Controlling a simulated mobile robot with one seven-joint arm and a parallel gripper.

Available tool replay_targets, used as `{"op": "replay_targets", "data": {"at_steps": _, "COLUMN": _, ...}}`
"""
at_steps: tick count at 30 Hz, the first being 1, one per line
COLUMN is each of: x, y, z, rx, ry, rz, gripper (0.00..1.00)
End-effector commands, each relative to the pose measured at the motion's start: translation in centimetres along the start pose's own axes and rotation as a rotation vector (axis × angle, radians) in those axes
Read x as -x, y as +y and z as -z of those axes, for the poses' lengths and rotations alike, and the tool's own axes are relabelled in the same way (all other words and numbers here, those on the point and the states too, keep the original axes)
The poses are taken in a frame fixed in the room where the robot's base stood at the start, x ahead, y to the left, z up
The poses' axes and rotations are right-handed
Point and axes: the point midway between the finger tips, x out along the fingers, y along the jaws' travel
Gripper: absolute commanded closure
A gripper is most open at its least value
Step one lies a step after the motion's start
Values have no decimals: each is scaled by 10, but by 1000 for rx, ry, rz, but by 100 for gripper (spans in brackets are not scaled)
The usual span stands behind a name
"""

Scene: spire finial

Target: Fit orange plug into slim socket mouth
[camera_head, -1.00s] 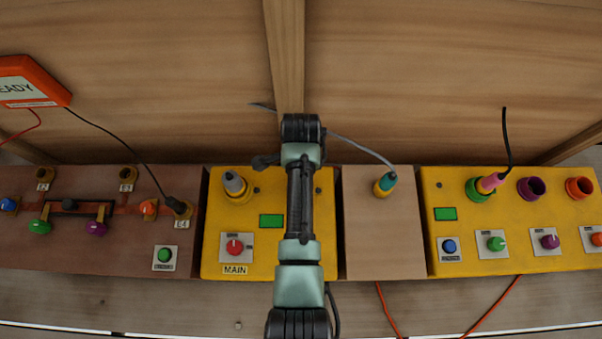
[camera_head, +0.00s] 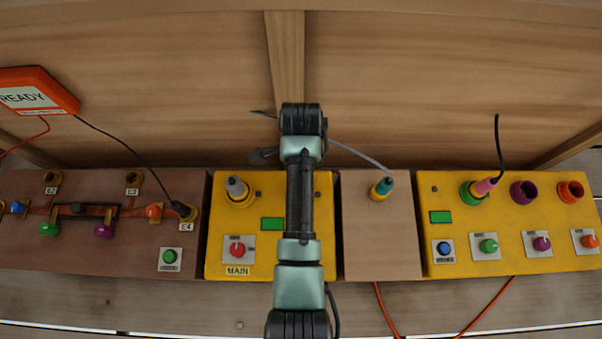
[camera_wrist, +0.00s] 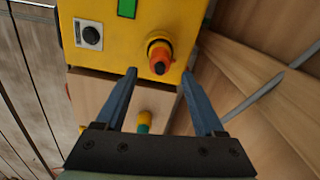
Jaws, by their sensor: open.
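The orange plug (camera_wrist: 160,59) stands in a yellow collar on the MAIN yellow box (camera_head: 218,255). In the head view my arm hides it. My gripper (camera_wrist: 160,73) is open and empty above the boxes. In the wrist view its blue fingertips lie either side of the plug's dark lower end, with a gap to each; the height between them is unclear. On the right yellow box (camera_head: 441,187), a purple mouth (camera_head: 523,194) and an orange-red mouth (camera_head: 570,192) look empty. I cannot tell which mouth is the slim one.
A teal plug (camera_head: 387,183) stands in a yellow collar on the wooden box (camera_head: 370,250), also in the wrist view (camera_wrist: 144,120). A grey plug (camera_head: 236,186) and pink plug (camera_head: 485,186) stand nearby. A grey cable (camera_head: 355,153) runs behind. A wooden wall (camera_head: 420,70) closes the back.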

Motion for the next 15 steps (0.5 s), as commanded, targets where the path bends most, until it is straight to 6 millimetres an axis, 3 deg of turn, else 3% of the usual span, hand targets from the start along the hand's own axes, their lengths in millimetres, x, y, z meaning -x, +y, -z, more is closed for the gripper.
{"op": "replay_targets", "data": {"at_steps": 1, "x": 18, "y": -1, "z": 0, "rx": 0, "ry": 1, "rz": 3, "gripper": 30}}
{"op": "replay_targets", "data": {"at_steps": 6, "x": 44, "y": 0, "z": 0, "rx": 0, "ry": 0, "rz": 1, "gripper": 30}}
{"op": "replay_targets", "data": {"at_steps": 15, "x": 58, "y": 0, "z": 0, "rx": 0, "ry": 0, "rz": 0, "gripper": 30}}
